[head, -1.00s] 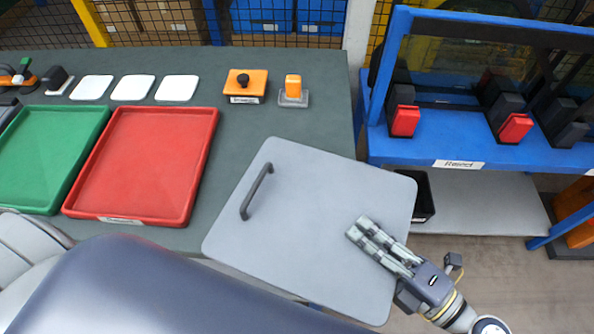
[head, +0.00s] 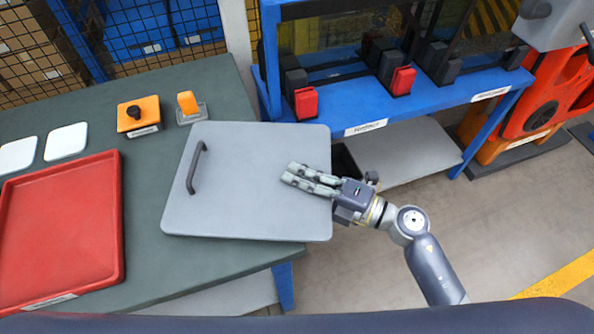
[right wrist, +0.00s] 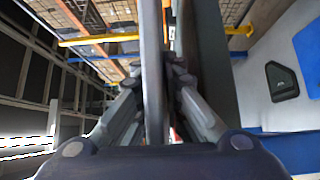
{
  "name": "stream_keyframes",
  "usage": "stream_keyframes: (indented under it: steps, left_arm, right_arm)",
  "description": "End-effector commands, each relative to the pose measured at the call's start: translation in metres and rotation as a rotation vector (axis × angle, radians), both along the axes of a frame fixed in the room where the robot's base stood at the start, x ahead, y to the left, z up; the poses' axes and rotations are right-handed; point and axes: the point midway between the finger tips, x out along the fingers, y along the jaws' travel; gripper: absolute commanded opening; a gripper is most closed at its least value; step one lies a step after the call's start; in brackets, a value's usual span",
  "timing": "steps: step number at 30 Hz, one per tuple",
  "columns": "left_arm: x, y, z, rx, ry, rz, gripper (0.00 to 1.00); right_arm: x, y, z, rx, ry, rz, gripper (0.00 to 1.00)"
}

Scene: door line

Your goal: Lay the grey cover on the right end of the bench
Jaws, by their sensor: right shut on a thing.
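The grey cover (head: 245,215), a flat square panel with a dark handle (head: 196,167) near its left side, is over the right end of the bench (head: 222,264). Its right part sticks out past the bench's right edge. My right gripper (head: 287,174) reaches in from the right, with one finger pair showing over the cover's right part. In the right wrist view the fingers are shut on the cover's edge (right wrist: 153,90), which shows as a thin grey plate. I cannot tell whether the cover touches the bench top. My left gripper is out of view.
A red tray (head: 60,220) and white pads (head: 66,142) are on the bench to the left. An orange block with a knob (head: 138,114) and an orange-topped piece (head: 189,106) stand close behind the cover. A blue rack (head: 425,105) stands to the right, above a grey shelf (head: 405,153).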

Motion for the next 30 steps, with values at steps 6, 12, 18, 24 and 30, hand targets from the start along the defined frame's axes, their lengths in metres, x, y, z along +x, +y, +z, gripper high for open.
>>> stream_keyframes:
  steps: [6, 12, 18, 24, 30]
  left_arm:
    - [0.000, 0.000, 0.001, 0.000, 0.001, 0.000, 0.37]
    - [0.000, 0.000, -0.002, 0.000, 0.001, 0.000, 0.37]
    - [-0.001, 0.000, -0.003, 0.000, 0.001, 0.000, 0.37]
    - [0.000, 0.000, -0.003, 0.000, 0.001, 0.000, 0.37]
    - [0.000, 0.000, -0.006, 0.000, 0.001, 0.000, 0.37]
  right_arm:
    - [0.034, 0.001, -0.001, 0.004, -0.002, 0.001, 0.00]
    - [0.038, 0.001, -0.017, 0.005, 0.003, -0.001, 0.00]
    - [0.038, 0.000, -0.037, 0.004, 0.000, 0.000, 0.00]
    - [0.038, 0.000, -0.037, 0.003, -0.001, 0.001, 0.00]
    - [0.037, 0.000, -0.043, -0.001, 0.000, 0.001, 0.10]
